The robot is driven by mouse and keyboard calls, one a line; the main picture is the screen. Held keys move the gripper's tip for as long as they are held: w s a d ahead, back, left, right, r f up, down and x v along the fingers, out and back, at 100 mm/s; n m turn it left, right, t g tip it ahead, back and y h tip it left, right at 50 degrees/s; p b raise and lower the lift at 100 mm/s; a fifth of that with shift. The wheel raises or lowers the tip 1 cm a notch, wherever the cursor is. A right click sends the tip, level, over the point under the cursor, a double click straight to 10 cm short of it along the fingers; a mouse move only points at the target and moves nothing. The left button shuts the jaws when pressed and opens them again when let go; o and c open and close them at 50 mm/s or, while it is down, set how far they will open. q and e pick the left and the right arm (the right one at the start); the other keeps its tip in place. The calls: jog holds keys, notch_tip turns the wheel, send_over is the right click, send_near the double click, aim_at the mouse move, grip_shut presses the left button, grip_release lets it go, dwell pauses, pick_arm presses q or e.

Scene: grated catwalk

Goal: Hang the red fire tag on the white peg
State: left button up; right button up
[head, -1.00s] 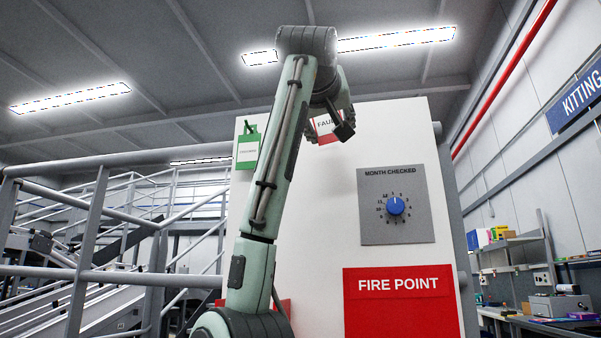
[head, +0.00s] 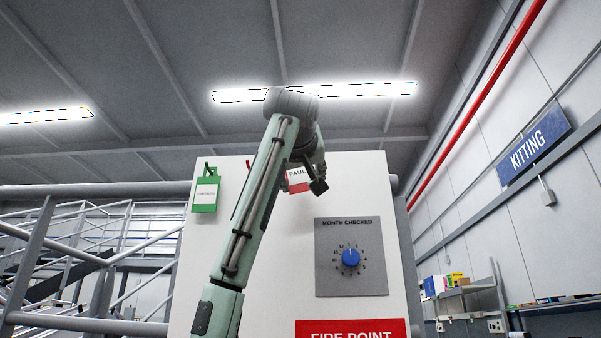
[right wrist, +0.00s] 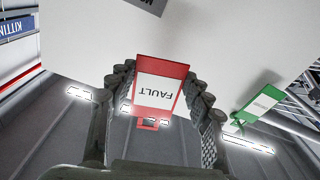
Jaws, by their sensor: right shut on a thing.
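The red fire tag (head: 298,181), with a white label reading FAULT, is in front of the white board's upper part. My right gripper (head: 306,180) is shut on it. In the right wrist view the tag (right wrist: 158,90) is between the two fingers, with its red loop (right wrist: 148,124) toward the picture's bottom. I cannot tell whether the tag touches the board. I cannot make out the white peg in either view. My left gripper is not in view.
The white board (head: 270,290) carries a green tag (head: 205,192) at upper left, a grey dial panel (head: 350,257) and a red FIRE POINT sign (head: 352,329). Railings (head: 95,322) stand left. Shelves (head: 465,290) are at right.

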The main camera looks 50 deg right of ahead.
jog(key=shift+w+d, duration=0.35)
jog(key=shift+d, duration=0.05)
jog(key=shift+w+d+f, duration=0.1)
jog(key=shift+w+d, duration=0.4)
jog(key=shift+d, duration=0.05)
jog(key=shift+w+d+p, duration=0.3)
jog(key=shift+d+p, duration=0.05)
jog(key=shift+d, duration=0.05)
jog(key=shift+w+d, duration=0.4)
jog(key=shift+d, duration=0.1)
jog(key=c, duration=0.4)
jog(key=shift+w+d+f, duration=0.15)
jog(key=shift+f, duration=0.05)
jog(key=shift+w+d+f, duration=0.2)
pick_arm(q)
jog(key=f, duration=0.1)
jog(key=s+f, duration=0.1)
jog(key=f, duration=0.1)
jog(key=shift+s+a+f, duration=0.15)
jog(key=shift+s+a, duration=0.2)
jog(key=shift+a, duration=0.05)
pick_arm(e)
jog(key=shift+w+d+f, duration=0.1)
jog(key=shift+d+f, duration=0.05)
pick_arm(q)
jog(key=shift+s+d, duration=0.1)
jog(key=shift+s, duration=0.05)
